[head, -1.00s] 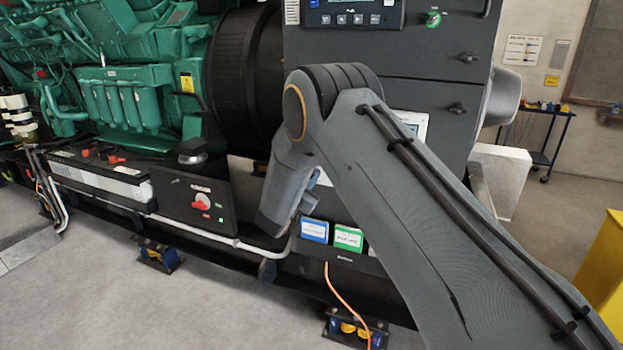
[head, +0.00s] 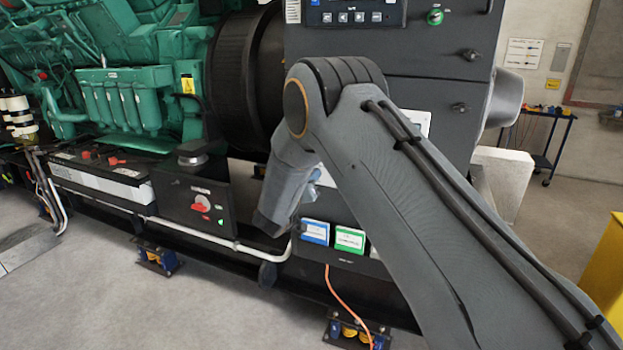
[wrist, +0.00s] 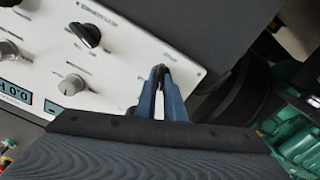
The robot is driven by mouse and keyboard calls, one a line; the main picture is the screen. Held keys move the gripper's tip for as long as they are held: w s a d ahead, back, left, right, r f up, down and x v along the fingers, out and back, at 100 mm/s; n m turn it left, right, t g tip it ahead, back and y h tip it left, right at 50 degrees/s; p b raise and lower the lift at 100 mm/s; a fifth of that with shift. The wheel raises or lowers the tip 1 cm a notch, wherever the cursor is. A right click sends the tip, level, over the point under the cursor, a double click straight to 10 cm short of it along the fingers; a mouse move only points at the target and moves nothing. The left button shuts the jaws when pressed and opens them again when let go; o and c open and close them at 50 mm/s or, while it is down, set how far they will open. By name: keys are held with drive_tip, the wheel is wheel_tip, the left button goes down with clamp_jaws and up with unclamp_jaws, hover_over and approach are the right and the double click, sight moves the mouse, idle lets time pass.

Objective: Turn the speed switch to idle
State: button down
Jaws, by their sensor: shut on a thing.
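In the wrist view, a white control panel (wrist: 125,58) fills the upper left and lies tilted in the picture. My gripper (wrist: 161,70) has its two blue fingers reaching up to the panel's right part. The fingertips are shut on a small dark knob there, which I take as the speed switch. The fingers hide most of it, so its pointer and its position labels cannot be read. Only a piece of the white panel (head: 416,122) shows behind the arm.
A black pointer knob (wrist: 85,35) and a silver knob (wrist: 74,84) sit left of my fingers on the same panel, with small displays below. The green engine (head: 120,100) stands at left. A red rotary switch (head: 202,203) is on a low black box. A yellow object (head: 605,255) stands at right.

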drive_tip(key=shift+a+n, duration=0.1)
drive_tip(key=shift+n, duration=0.6)
drive_tip(key=c, duration=1.9)
unclamp_jaws()
drive_tip(key=shift+o, duration=0.2)
drive_tip(key=b+v, duration=0.2)
drive_tip(key=v, duration=0.6)
drive_tip(key=shift+w, duration=0.1)
